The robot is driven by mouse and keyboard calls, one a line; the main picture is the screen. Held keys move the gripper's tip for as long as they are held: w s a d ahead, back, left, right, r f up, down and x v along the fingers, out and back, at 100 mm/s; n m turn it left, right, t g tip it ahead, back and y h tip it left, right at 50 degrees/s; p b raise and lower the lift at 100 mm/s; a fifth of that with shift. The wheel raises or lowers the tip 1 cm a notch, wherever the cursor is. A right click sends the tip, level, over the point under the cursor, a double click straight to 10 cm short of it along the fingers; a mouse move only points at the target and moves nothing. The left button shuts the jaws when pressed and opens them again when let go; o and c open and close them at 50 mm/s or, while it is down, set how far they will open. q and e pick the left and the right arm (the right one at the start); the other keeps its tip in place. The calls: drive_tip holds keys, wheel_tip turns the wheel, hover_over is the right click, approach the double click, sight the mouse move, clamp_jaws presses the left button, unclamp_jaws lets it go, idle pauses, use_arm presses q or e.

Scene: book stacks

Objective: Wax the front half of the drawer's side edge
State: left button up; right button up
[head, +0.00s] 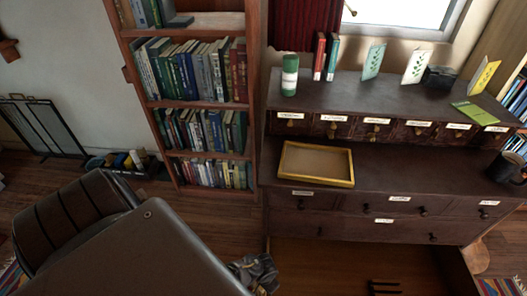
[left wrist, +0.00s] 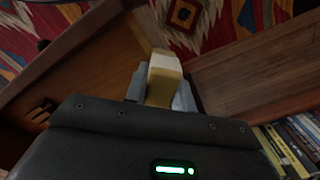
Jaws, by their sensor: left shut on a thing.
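The pulled-out drawer (head: 330,262) is at the bottom of the head view, below the dark cabinet, with its brown inside showing. Its left side edge (head: 268,243) runs down toward my left gripper (head: 258,272). In the left wrist view, my left gripper (left wrist: 163,88) is shut on a yellowish wax block (left wrist: 163,72) with a pale band. The block is at or just above the drawer's side edge; I cannot tell whether they touch. The drawer's brown wood (left wrist: 85,70) lies left of the block there. My right gripper is not in view.
A dark pronged thing (head: 383,287) lies in the drawer. The cabinet top (head: 340,92) holds a green bottle (head: 289,75), books and cards. A bookcase (head: 253,130) stands behind my left arm.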

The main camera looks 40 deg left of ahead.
use_arm(q)
drive_tip(key=shift+w+a+f, duration=0.1)
drive_tip(key=shift+w+a, duration=0.65)
drive_tip(key=shift+w, duration=0.2)
drive_tip(key=shift+w+a+b, duration=0.45)
drive_tip(key=shift+w+a, duration=0.6)
drive_tip(key=shift+w, duration=0.25)
drive_tip(key=shift+w, duration=0.1)
drive_tip(key=shift+w+a+b, duration=0.55)
drive_tip(key=shift+w+a, duration=0.2)
drive_tip(key=shift+w, duration=0.3)
drive_tip(key=shift+w+a, duration=0.2)
drive_tip(key=shift+w+a+b, duration=0.55)
drive_tip(key=shift+w+a, duration=0.5)
drive_tip(key=shift+w, duration=0.3)
drive_tip(key=shift+w, duration=0.1)
